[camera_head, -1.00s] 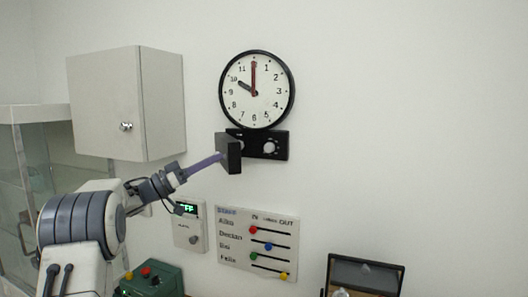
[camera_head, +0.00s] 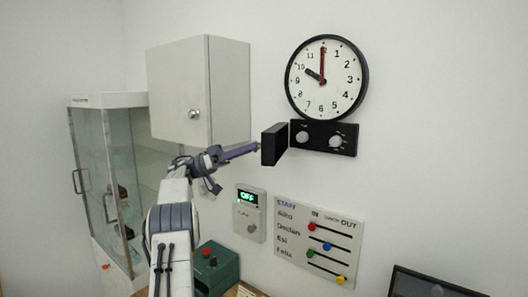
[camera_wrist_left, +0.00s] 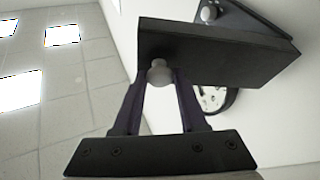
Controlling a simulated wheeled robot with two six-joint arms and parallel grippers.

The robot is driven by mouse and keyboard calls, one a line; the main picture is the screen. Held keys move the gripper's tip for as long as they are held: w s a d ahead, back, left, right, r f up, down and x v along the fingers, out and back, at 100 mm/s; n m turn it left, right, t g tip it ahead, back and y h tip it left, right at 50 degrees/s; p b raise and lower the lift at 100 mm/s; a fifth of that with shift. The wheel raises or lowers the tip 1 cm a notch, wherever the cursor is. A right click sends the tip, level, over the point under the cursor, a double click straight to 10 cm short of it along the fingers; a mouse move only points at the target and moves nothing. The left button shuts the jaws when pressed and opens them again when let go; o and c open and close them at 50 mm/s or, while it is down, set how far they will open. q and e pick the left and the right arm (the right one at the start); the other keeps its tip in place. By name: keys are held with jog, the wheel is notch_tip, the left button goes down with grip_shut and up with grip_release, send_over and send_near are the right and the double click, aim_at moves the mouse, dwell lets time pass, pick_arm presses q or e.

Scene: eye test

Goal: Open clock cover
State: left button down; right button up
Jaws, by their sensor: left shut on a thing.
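The wall clock (camera_head: 326,100) has a white face and black rim. Below it is a black control panel (camera_head: 323,148) with two pale knobs. The clock cover (camera_head: 274,144), a small black flap, stands swung out from the panel's left side, so both knobs are uncovered. My right gripper is not in view.
A white wall cabinet (camera_head: 180,90) hangs left of the clock, above my left arm. Below are an OFF display box (camera_head: 250,226) and a staff slider board (camera_head: 290,225). A glass case (camera_head: 125,170) stands at left. The wall right of the clock is bare.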

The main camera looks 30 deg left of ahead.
pick_arm(q)
jog(key=shift+a+r, duration=0.25)
jog(key=shift+d, duration=0.1)
dwell(0.3)
jog(key=shift+c, duration=2.2)
grip_release()
jog(key=shift+w, duration=0.1)
jog(key=shift+f, duration=0.1)
